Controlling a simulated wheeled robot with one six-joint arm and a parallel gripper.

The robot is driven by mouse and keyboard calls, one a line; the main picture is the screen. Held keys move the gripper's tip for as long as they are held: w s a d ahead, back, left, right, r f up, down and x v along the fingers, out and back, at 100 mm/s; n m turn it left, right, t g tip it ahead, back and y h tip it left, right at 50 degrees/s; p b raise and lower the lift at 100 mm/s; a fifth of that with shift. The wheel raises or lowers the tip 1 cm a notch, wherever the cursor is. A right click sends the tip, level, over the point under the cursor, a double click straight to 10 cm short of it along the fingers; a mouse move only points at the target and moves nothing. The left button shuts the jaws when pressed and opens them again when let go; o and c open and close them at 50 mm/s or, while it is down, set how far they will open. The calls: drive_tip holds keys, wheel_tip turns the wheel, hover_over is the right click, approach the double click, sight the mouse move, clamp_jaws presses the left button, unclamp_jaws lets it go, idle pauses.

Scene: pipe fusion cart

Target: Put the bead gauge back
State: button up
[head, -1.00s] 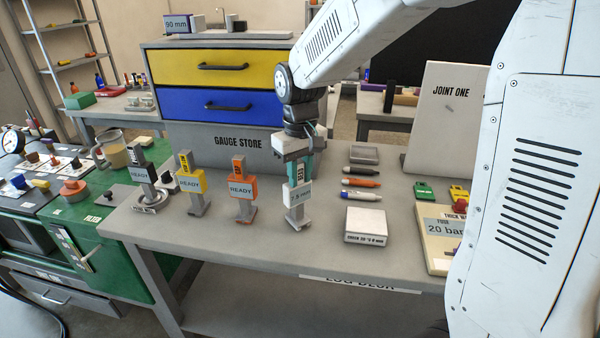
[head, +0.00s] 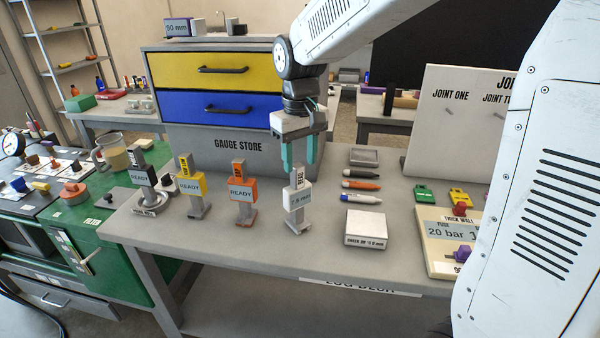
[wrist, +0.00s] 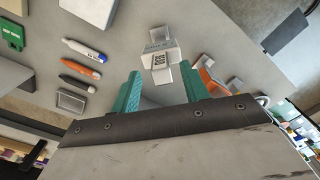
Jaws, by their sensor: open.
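A white gauge (head: 297,198) with a pale display, which I take to be the bead gauge, stands upright on the grey bench. It also shows in the wrist view (wrist: 159,54), just beyond the fingertips. My gripper (head: 299,166) is open and empty, with its teal fingers pointing down close above and behind the white gauge. In the wrist view the two fingers (wrist: 160,76) are apart with nothing held between them. The gauge store (head: 238,144), with a yellow drawer (head: 200,67) and a blue drawer (head: 203,106), stands behind; both drawers are shut.
Pens (head: 361,185), a white block (head: 366,229) and a cream panel (head: 455,238) lie to the right. A JOINT ONE board (head: 440,125) stands behind.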

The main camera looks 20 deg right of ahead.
wheel_tip(320, 180, up, 7)
drive_tip(key=shift+f, duration=0.2)
drive_tip(key=s+d+f+m, duration=0.1)
drive_tip(key=s+f, duration=0.1)
drive_tip(key=s, duration=1.1)
drive_tip(key=s+d+f+m+t, duration=0.1)
drive_tip(key=s+d+f, duration=0.1)
drive_tip(key=s, duration=1.1)
drive_tip(key=shift+s, duration=0.1)
